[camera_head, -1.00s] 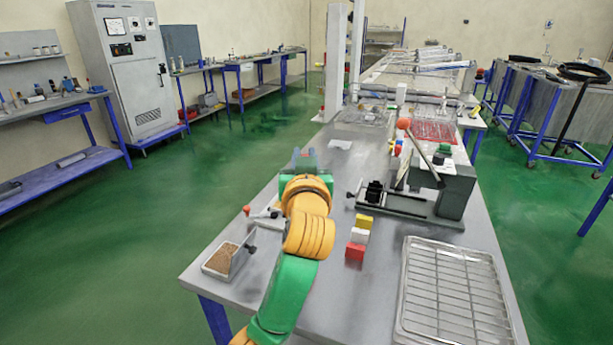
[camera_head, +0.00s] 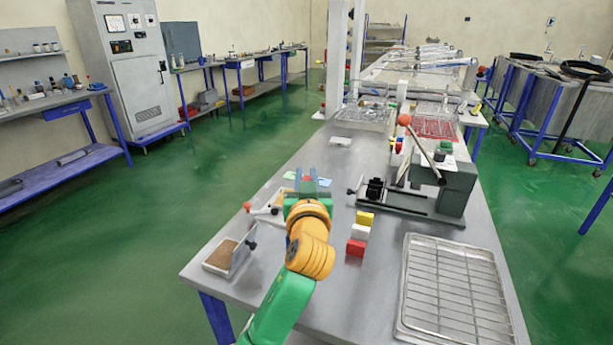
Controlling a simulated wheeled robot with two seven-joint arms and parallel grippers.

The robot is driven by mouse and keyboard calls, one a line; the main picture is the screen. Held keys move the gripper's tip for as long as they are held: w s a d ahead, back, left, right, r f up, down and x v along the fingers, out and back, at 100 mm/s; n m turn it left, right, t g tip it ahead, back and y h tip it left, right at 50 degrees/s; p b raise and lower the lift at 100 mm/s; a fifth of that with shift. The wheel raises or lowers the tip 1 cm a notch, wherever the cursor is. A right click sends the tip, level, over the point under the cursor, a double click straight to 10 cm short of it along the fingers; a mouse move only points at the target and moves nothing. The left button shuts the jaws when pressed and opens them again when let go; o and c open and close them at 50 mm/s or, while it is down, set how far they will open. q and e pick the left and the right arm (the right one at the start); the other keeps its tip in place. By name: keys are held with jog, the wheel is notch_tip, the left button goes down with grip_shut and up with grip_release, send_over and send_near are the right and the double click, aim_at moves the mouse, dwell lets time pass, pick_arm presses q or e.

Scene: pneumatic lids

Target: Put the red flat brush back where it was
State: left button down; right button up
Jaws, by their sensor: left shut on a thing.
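My left gripper (camera_head: 306,175) is over the left-middle part of the grey table (camera_head: 385,285), with its two bluish fingers pointing away from me. It is shut on a small red thing (camera_head: 312,173), which looks like the red flat brush. Only a small red bit shows between the fingers, so its shape and tilt are hidden. Small flat green and blue pieces show on the table beside the fingers. My right gripper is not in view.
A grey bench device with an orange-knobbed lever (camera_head: 450,190) stands right of my arm. Yellow, white and red blocks (camera_head: 361,231) sit before it. A wire rack tray (camera_head: 455,290) lies front right, a brown-filled box (camera_head: 222,254) front left.

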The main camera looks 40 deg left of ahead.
pick_arm(q)
jog(key=c, duration=0.8)
grip_release()
jog(key=shift+o, duration=0.2)
jog(key=shift+r, duration=0.2)
jog(key=b+v, duration=0.1)
jog(key=v, duration=1.1)
jog(key=shift+r, duration=0.4)
